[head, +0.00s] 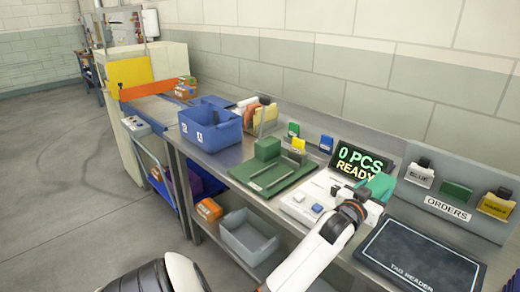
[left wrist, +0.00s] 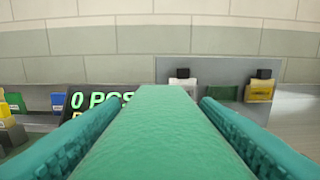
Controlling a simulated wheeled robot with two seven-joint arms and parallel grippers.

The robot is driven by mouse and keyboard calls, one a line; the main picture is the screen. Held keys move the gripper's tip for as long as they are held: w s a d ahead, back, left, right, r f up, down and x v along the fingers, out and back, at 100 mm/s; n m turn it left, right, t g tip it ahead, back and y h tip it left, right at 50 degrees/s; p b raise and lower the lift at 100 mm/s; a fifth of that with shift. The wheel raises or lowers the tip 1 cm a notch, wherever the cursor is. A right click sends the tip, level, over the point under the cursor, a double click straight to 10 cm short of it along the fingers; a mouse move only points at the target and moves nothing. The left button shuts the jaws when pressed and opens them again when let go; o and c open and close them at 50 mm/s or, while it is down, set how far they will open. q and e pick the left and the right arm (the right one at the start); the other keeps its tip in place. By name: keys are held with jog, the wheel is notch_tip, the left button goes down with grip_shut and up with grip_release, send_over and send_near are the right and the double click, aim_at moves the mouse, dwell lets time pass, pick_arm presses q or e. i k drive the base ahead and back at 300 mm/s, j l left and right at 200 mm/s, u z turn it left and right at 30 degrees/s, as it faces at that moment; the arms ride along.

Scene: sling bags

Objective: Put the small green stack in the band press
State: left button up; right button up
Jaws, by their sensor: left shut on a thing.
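My left gripper (head: 378,186) is over the right part of the bench, in front of the 0 PCS READY display (head: 357,163). In the left wrist view, its two teal fingers (left wrist: 158,118) are shut on a lighter green block, seemingly the small green stack (left wrist: 165,140). The stack is held above the bench, its far end toward the wall. A green plate (head: 248,186) with a green block (head: 267,149) and two metal rods lies left of the gripper. I cannot tell for certain which fixture is the band press. My right gripper is not in view.
A white panel with buttons (head: 300,207) sits below the gripper. A dark tag reader pad (head: 418,255) lies to its right. An orders rack (head: 447,209) with coloured holders stands behind. Blue bins (head: 209,129) and a machine with a yellow panel (head: 130,73) are to the left.

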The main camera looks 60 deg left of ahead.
aim_at(274, 176)
jog(key=k+j, duration=0.1)
jog(key=j, duration=0.5)
jog(key=k+j, duration=0.1)
jog(key=j, duration=0.55)
jog(key=k+j, duration=0.1)
jog(key=j, duration=0.5)
